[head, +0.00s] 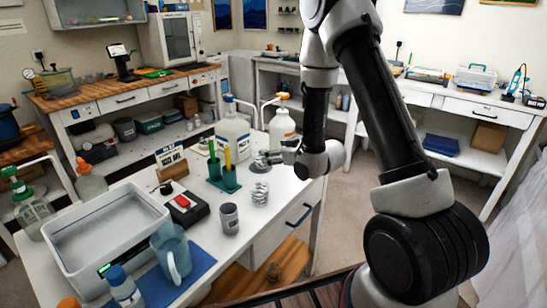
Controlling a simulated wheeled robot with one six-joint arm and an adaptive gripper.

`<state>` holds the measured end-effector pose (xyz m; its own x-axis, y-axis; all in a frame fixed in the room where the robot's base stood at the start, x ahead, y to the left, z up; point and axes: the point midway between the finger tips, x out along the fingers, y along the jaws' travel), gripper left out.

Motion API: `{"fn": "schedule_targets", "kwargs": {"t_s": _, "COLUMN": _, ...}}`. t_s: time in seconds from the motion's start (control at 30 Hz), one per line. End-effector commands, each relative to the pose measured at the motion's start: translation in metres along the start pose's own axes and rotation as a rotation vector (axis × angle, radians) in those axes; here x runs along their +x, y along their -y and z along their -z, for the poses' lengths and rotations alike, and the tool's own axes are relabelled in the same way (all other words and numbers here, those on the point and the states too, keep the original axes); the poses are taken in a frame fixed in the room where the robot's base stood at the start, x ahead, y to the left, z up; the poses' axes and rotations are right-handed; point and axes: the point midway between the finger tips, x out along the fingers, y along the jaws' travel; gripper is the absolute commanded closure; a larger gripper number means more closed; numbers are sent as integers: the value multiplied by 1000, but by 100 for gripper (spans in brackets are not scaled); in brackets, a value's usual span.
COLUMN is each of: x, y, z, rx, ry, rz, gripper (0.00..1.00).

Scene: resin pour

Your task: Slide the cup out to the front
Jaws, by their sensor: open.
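A small grey cylindrical container (229,218) stands upright near the front edge of the white table (215,265). A pale, ribbed cup or stack of cups (260,194) stands just behind it and to the right. I cannot tell which of them is the cup meant. My gripper (262,159) is open, small in the view, and points left above the table, just behind the ribbed cup. Its fingers look empty and apart from the cup, though the gap is hard to judge.
Large jugs (232,133) and an orange-capped bottle (282,130) stand behind. A grey tray (105,235), a scale (186,207) and a blue pitcher (172,255) fill the left.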

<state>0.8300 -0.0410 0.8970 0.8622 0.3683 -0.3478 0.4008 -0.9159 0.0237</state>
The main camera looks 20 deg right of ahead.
Motion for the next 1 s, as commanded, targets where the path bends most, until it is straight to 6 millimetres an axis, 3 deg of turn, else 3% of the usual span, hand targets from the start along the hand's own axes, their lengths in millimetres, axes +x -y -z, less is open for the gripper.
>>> {"fn": "schedule_targets", "kwargs": {"t_s": 0.13, "x": 6, "y": 8, "z": -13, "rx": 15, "ry": -45, "rz": 24, "gripper": 24}}
{"fn": "schedule_targets", "kwargs": {"t_s": 0.57, "x": 10, "y": 9, "z": -13, "rx": 16, "ry": -56, "rz": 27, "gripper": 24}}
{"fn": "schedule_targets", "kwargs": {"t_s": 1.0, "x": 69, "y": 11, "z": -10, "rx": 16, "ry": -56, "rz": 27, "gripper": 24}}
